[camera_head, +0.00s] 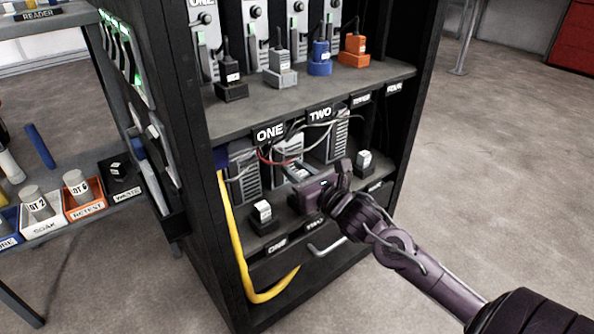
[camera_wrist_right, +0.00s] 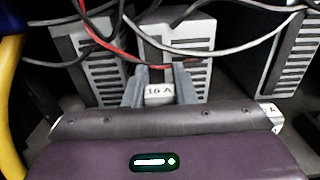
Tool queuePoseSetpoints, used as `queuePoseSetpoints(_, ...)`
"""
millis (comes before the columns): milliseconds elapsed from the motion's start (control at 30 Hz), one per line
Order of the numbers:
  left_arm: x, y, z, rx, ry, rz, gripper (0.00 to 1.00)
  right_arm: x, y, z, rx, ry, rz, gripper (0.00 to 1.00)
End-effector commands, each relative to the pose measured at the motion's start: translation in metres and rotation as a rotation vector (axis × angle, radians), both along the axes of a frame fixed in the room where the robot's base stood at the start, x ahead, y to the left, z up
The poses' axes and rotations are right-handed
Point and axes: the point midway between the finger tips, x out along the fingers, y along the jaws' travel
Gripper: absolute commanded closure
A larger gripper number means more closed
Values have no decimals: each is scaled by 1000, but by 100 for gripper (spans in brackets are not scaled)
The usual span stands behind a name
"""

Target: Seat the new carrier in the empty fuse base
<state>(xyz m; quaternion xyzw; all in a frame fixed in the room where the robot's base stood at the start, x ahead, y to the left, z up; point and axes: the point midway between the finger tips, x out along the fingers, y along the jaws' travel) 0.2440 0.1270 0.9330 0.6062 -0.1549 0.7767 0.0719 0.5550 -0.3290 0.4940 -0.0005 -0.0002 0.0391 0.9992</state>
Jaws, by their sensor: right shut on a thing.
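My right gripper (camera_head: 291,169) reaches into the lower bay of the black cabinet. It is shut on a light carrier marked 16 A (camera_wrist_right: 159,92), which shows between the two grey fingers in the right wrist view (camera_wrist_right: 159,84). In the head view I cannot make out the carrier. A black fuse base with a light carrier (camera_head: 262,211) stands at the left of the bay, by a label ONE. Another base with a light carrier (camera_head: 363,159) stands at the right. I see no empty base; the spot between them is hidden behind my gripper. My left gripper is not in view.
Grey vented units (camera_head: 244,172) stand behind, with loose grey and red wires (camera_wrist_right: 105,38) hanging across them. A yellow bar (camera_head: 234,240) runs down the cabinet's left front. The shelf edge (camera_head: 318,100) lies above my gripper. A bench with bins (camera_head: 85,209) stands left.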

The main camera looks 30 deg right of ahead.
Motion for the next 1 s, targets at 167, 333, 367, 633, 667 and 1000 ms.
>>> queuePoseSetpoints(167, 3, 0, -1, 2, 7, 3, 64, 0, 0, 0, 1, 0, 0, 98)
queuePoseSetpoints(333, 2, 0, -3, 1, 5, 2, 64, 0, 0, -3, 1, 0, 0, 98)
queuePoseSetpoints(367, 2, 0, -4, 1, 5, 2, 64, 0, 0, -4, 1, 0, 0, 98)
queuePoseSetpoints(633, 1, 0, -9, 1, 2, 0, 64, 0, 0, -11, 1, 0, 1, 98)
queuePoseSetpoints(667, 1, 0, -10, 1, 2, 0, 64, 0, 0, -12, 1, 0, 1, 98)
queuePoseSetpoints(1000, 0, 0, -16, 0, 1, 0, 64, 0, 0, -20, 2, 0, 0, 98)
